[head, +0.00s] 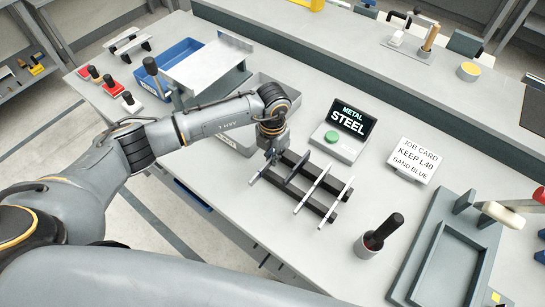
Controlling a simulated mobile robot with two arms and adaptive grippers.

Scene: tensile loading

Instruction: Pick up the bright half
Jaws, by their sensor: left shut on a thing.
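My left gripper (271,156) points down at the left end of a dark rack (290,187) and is shut on a slim light bar (256,176). The bar's lower end sticks out below the jaws; its upper part is hidden by the gripper. This bar looks like the bright half, but it is too small to be sure. Beside it on the rack lie a darker bar (297,166) and two bright bars, one in the middle (311,190) and one at the right (338,203). My right gripper is not in view.
A sign reading "METAL STEEL" (350,120) with a green button stands behind the rack. A job card (413,160) is to its right. A grey bin (235,140) is partly behind my arm. A cup with a dark-handled tool (371,243) and a grey tray (417,262) stand at right.

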